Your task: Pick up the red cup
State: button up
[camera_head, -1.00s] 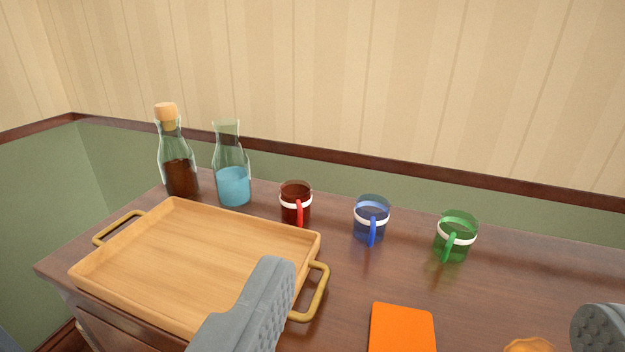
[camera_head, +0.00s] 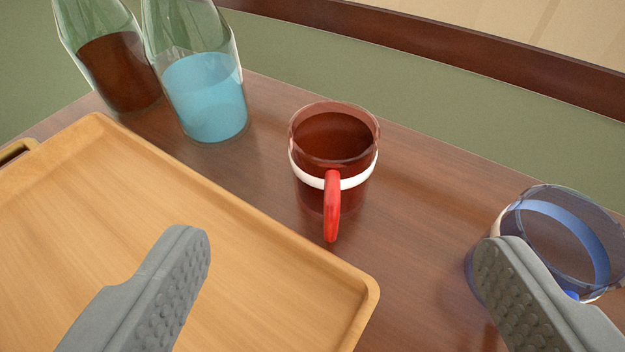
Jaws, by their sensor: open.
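The red cup (camera_head: 310,190) stands upright on the dark wooden table top. It is see-through red with a white band, and dark red-brown shows inside it. Its solid red handle faces me. My gripper (camera_head: 340,245) is open and empty, with one grey finger at the lower left over the tray and the other at the lower right in front of the blue cup. The red cup shows between the two fingers in the picture, farther away than they are, and neither finger touches it.
A wooden tray (camera_head: 235,225) lies left of the cup. Behind it stand a bottle of dark liquid (camera_head: 118,75) and a carafe of blue liquid (camera_head: 205,95). A blue cup (camera_head: 560,235) stands to the right, partly hidden by my right finger. Bare table lies between the two cups.

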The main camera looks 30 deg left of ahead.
aim_at(334, 114)
jog(key=x, duration=1.6)
jog(key=shift+a, duration=0.2)
jog(key=c, duration=1.2)
